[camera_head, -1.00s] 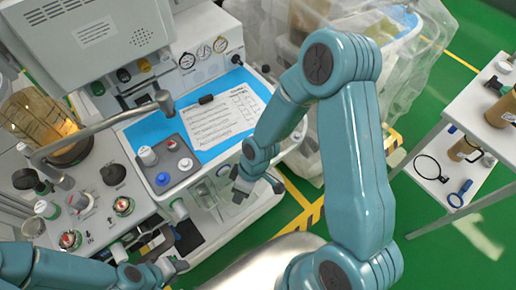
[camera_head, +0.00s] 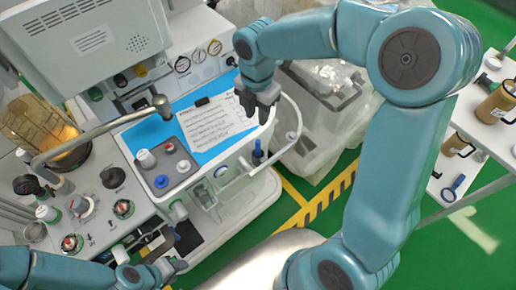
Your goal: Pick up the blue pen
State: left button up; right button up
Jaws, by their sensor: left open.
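A slim blue upright object (camera_head: 258,150), which looks like the blue pen, stands at the right edge of the white anaesthesia cart. Its lower end is hidden in or behind the cart's edge. My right gripper (camera_head: 257,115) is above it, fingers pointing down, apart from it. Its fingers look spread, with nothing between them. My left gripper (camera_head: 172,266) is open and empty at the lower left, beside the front of the cart and far from the pen.
A blue board with a printed sheet (camera_head: 213,128) lies on the cart top. A grey tray with knobs (camera_head: 180,171) is left of it. A white rail (camera_head: 290,150) curves beside the pen. A clear bin (camera_head: 325,140) stands behind; a white shelf with mugs is at right.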

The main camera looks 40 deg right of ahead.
aim_at(258, 141)
notch_tip(258, 141, down, 16)
jog(key=shift+d+f+p, duration=0.1)
jog(key=shift+d+p, duration=0.05)
jog(key=shift+p, duration=0.15)
grip_shut()
